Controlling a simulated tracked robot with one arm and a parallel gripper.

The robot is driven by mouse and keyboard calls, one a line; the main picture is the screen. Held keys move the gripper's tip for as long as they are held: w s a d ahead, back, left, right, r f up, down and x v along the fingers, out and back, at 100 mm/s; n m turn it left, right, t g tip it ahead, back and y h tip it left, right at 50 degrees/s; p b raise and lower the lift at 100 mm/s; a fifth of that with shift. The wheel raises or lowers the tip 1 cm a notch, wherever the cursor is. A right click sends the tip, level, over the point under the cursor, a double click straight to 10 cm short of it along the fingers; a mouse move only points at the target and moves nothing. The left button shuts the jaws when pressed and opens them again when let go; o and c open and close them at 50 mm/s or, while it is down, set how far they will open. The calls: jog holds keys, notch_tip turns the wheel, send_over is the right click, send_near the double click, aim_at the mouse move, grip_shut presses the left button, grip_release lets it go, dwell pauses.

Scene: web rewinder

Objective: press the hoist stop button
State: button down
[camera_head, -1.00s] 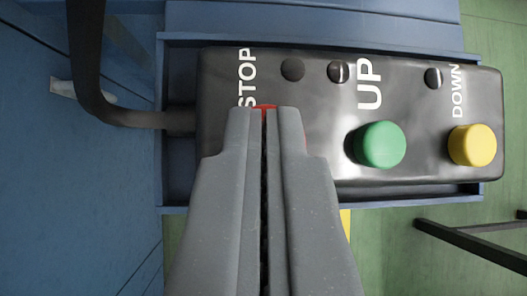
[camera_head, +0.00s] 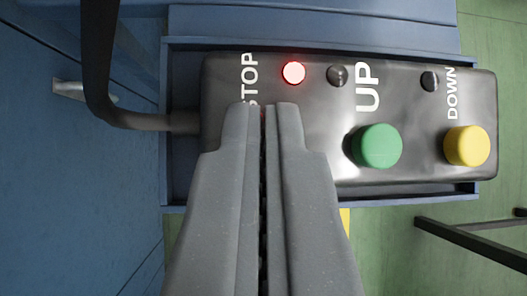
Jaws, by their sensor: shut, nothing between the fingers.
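The hoist control box (camera_head: 320,110) is a dark box lying in a blue tray, with STOP, UP and DOWN labels. My gripper (camera_head: 263,106) is shut and empty, its tips over the box just below the STOP label (camera_head: 250,78). A small round lamp (camera_head: 293,73) right of the STOP label glows red. The green UP button (camera_head: 377,146) and the yellow DOWN button (camera_head: 466,146) stand to the right.
A dark cable (camera_head: 150,121) enters the box from the left. The blue tray's edge (camera_head: 310,42) surrounds the box. Two small dark lamps (camera_head: 337,75) and (camera_head: 430,81) are unlit. A dark metal frame (camera_head: 470,240) stands at lower right over green floor.

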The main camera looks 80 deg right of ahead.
jog(key=a+p+v, duration=0.1)
jog(key=v, duration=1)
jog(key=shift+w+d+r, duration=0.35)
jog(key=shift+r, duration=0.1)
jog(key=d+r+m+t, duration=0.15)
jog(key=d+r, duration=0.45)
jog(key=r, duration=0.6)
jog(key=d+r+t, duration=0.2)
jog(key=d+r, duration=0.4)
jog(key=r, duration=0.7)
jog(key=s+d+r+t, duration=0.1)
jog(key=s+d+r, duration=0.3)
jog(key=r, duration=0.2)
jog(key=s+d+r+m+t, duration=0.1)
jog(key=s+d+r, duration=0.3)
jog(key=r, duration=0.3)
jog(key=s+d+r+m+t+h, duration=0.1)
jog(key=s+d+r+t, duration=0.1)
jog(key=s+d+r, duration=0.2)
notch_tip(320, 180, up, 3)
jog(key=shift+s+d+f, duration=0.1)
jog(key=shift+s+d, duration=0.05)
jog(key=shift+s, duration=0.35)
